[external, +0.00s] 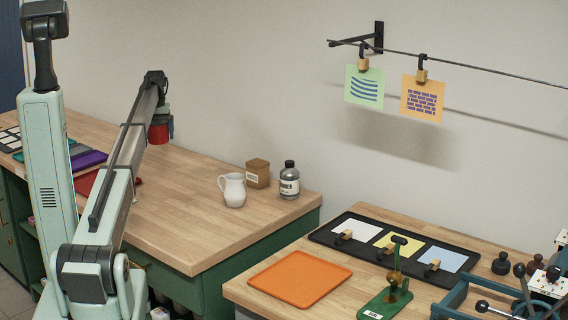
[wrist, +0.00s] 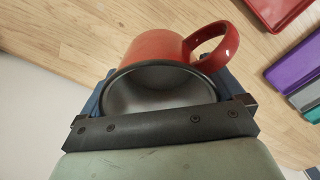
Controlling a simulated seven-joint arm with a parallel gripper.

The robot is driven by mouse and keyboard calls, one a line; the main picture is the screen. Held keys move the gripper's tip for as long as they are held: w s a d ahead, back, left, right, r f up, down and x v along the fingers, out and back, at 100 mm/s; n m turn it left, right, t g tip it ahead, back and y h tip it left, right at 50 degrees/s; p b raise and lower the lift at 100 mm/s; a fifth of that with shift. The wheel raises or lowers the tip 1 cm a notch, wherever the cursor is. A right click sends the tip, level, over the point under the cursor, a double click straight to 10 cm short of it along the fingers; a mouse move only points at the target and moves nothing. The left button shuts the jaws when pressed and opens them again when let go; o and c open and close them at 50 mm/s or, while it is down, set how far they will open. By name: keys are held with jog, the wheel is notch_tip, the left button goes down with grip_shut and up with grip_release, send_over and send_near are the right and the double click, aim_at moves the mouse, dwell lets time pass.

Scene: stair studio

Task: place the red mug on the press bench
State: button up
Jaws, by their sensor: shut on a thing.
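The red mug (external: 158,133) is held in my gripper (external: 165,121), raised above the back of the left workbench in the external view. In the wrist view the mug (wrist: 155,47) lies between the blue-grey fingers of my gripper (wrist: 163,95), its dark grey opening facing the camera and its handle to the upper right. The fingers are shut on the mug's body. The press bench (external: 285,248) is the wooden-topped bench at the lower right, with a small green press (external: 385,300) on it. The mug is well away from that bench.
An orange tray (external: 300,279) and a black tray with colored sheets (external: 318,237) occupy the press bench. A blue-framed machine (external: 460,300) stands at its right. A white pitcher (external: 233,190), brown box (external: 257,173) and bottle (external: 289,181) stand on the left workbench (external: 190,230).

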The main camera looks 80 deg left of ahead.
jog(key=s+a+f+n, duration=0.1)
jog(key=s, duration=0.9)
jog(key=shift+s+a+f, duration=0.1)
jog(key=shift+f, duration=2.4)
jog(key=shift+a+f, duration=0.1)
jog(key=shift+f, duration=2.35)
jog(key=shift+f, duration=0.1)
jog(key=o, duration=0.7)
jog(key=shift+o, duration=0.4)
